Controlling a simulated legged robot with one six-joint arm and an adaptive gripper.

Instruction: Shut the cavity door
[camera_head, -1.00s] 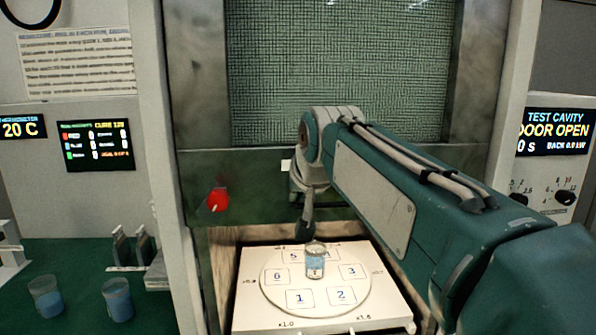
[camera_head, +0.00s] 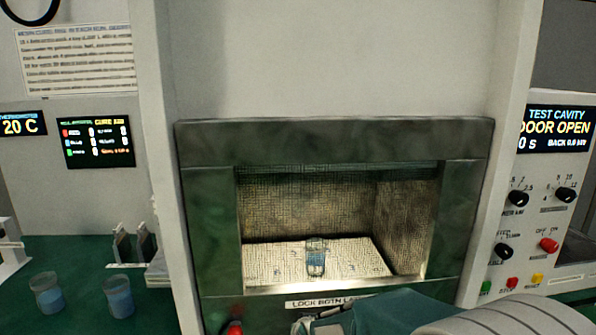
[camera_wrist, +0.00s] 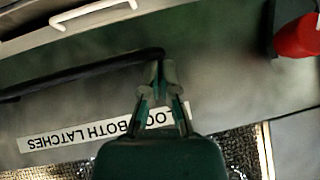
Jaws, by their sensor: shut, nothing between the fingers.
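The cavity door (camera_head: 330,140) is a dark green frame with a mesh window. It is lowered across the cavity, and its lower rail is partly out of view. Behind the mesh, a small beaker with blue contents (camera_head: 315,262) stands on the pale tray (camera_head: 270,270). A label about locking both latches (camera_head: 325,302) is on the lower rail; it appears upside down in the wrist view (camera_wrist: 60,138). My gripper (camera_wrist: 157,68) is shut and empty in front of that rail, its tips at a dark bar (camera_wrist: 80,75). Contact is unclear.
A red latch knob (camera_head: 235,327) is left of my gripper; a red knob also shows in the wrist view (camera_wrist: 298,38). The right display (camera_head: 555,128) reads DOOR OPEN. Two blue-filled beakers (camera_head: 118,298) stand on the green bench at left.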

